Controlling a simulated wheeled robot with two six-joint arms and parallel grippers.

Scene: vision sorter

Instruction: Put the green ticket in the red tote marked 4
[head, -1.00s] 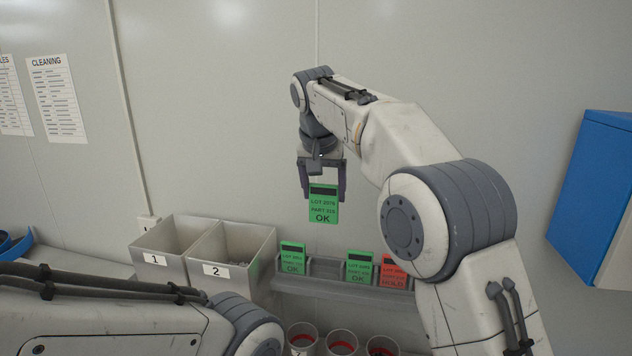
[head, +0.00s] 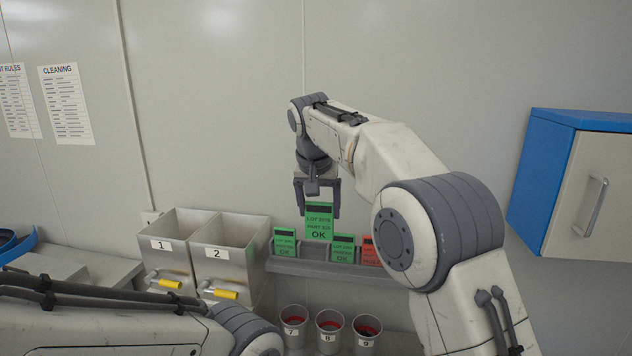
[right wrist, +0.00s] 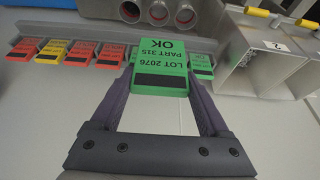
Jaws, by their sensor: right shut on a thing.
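In the head view my right gripper (head: 318,212) points down and is shut on a green ticket (head: 319,224) reading "LOT 2076 PART 315 OK". The ticket hangs upright in front of the wall and, in the picture, its lower end overlaps the back of the grey ticket rack. In the right wrist view the same green ticket (right wrist: 160,68) sits between my two finger tips. My left arm crosses the lower left of the head view; its gripper is out of view. No red tote marked 4 shows.
The grey rack (head: 330,271) holds other green tickets and a red one. Grey bins marked 1 (head: 166,258) and 2 (head: 222,268) stand left of it. Cups marked 7, 8 and 9 (head: 366,335), red inside, stand below. A blue-and-white cabinet (head: 560,190) hangs at right.

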